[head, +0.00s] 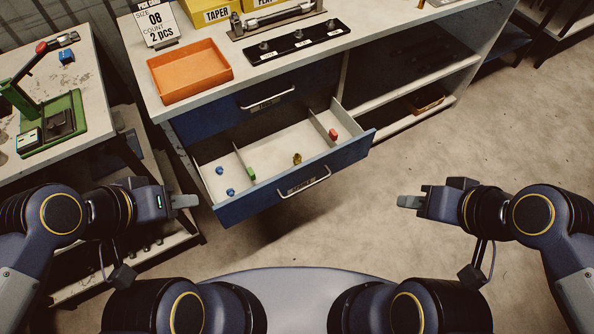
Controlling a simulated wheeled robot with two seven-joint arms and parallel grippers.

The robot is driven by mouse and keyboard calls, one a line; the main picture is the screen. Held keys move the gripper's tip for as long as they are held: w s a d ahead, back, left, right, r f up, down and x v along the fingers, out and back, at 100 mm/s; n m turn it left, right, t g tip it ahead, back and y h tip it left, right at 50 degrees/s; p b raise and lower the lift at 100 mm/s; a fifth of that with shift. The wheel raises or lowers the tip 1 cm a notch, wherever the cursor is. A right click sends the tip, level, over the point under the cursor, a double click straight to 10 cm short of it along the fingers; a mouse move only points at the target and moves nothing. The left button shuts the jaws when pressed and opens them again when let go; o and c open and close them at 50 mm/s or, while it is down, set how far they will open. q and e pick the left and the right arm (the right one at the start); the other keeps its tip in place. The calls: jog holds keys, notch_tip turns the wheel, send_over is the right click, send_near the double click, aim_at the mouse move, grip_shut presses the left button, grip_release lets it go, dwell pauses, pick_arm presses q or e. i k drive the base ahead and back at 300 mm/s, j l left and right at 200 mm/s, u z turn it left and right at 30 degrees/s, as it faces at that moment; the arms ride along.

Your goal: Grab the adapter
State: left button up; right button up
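An open blue drawer (345,158) holds several small fittings. Two blue pieces (220,171) (230,192) lie in its left compartment and a green piece (252,174) lies by the left divider. A brass-coloured piece (297,158) stands in the middle, and a red piece (333,134) is in the right compartment. I cannot tell which is the adapter. My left gripper (186,201) is left of the drawer, apart from it. My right gripper (409,202) is right of the drawer front, over the floor. Both look empty; their finger gap does not show.
On the worktop are an orange tray (190,72), a sign (157,23) reading size 08, count 2 pcs, a black plate with pegs (297,46) and yellow boxes (211,12). A green press (52,125) stands on the left table. Floor right of the drawer is clear.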

aim_at(297, 157)
jog(key=i+l+u, duration=0.1)
jog(key=i+l, duration=0.15)
jog(key=i+l+u, duration=0.1)
jog(key=i+l, duration=0.2)
jog(key=l, duration=0.2)
jog(key=i+l+u, duration=0.1)
jog(key=l, duration=0.3)
jog(key=i+u, duration=0.1)
jog(key=u, duration=1.65)
